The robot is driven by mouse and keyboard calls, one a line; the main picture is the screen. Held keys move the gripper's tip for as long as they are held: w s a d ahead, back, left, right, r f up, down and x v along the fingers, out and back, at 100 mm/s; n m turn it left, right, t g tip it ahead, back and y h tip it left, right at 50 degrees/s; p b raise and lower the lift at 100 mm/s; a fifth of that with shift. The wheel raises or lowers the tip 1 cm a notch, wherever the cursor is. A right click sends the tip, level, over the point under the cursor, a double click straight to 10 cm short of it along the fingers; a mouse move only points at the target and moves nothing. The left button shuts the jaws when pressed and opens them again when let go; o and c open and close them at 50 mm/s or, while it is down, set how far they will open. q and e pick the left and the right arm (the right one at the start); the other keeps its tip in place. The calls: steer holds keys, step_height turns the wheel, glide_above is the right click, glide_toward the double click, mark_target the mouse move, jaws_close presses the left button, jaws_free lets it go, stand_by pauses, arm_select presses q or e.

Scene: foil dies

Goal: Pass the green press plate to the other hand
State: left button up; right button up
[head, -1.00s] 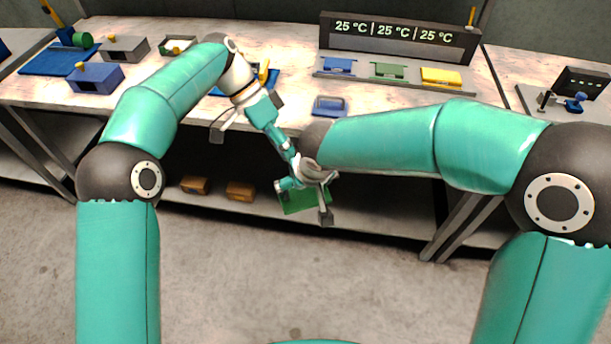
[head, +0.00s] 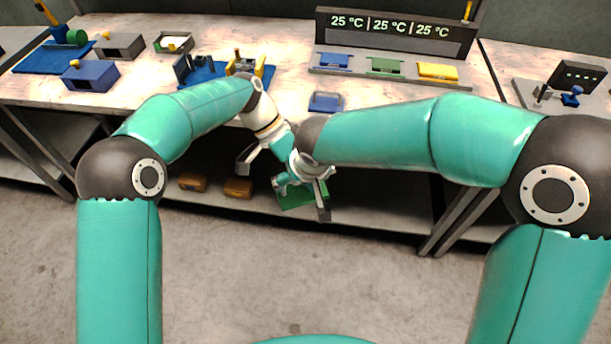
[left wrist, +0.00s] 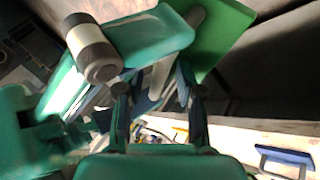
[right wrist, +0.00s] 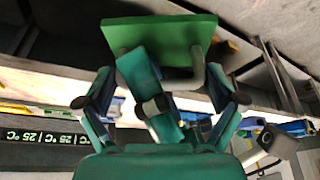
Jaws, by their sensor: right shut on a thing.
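The green press plate (head: 303,194) hangs in front of the bench's lower shelf. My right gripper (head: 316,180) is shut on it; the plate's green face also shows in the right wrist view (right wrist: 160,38). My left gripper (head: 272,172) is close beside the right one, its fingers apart. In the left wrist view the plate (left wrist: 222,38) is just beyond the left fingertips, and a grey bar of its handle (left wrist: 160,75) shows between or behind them. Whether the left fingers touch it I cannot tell. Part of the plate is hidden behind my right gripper.
The bench top holds a temperature display (head: 395,30) and blue, green and yellow pieces on a grey rack (head: 405,77). A blue handled piece (head: 326,102) lies near the front edge. Brown blocks (head: 238,188) lie on the lower shelf. The floor in front is clear.

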arm_select(q)
steer(key=c, duration=0.5)
arm_select(e)
steer(key=shift+r, duration=0.1)
arm_select(q)
jaws_close()
arm_select(e)
steer(key=o, duration=1.4)
